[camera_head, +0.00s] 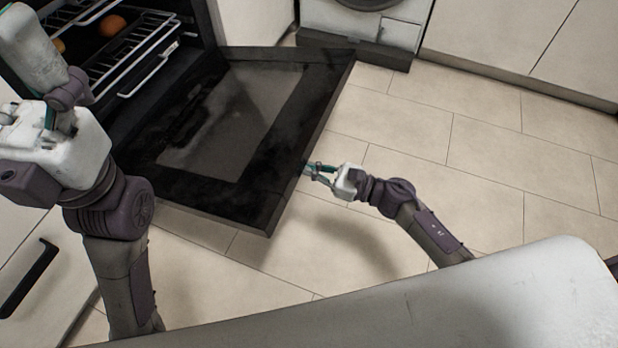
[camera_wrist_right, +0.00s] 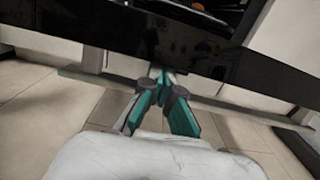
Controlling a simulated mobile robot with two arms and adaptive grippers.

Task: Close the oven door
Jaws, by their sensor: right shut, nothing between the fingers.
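The oven door (camera_head: 225,120) is folded down open in front of the oven, its dark glass inner face up. In the right wrist view the door (camera_wrist_right: 120,30) spans the top as a dark, glossy panel. My right gripper (camera_head: 308,168) is at the door's right outer edge, its fingers pointing at it. It is shut and empty; its teal fingers (camera_wrist_right: 162,78) converge at the door's lower border. I cannot tell if they touch. My left gripper (camera_head: 62,122) is raised at the left, over the oven side; its fingertips are not clear.
The oven cavity has wire racks (camera_head: 135,52) and an orange round item (camera_head: 112,26) inside. A white appliance (camera_head: 370,25) stands at the back, with pale cabinets (camera_head: 510,40) to its right. A drawer handle (camera_head: 28,278) is at lower left. The tiled floor (camera_head: 440,140) on the right is clear.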

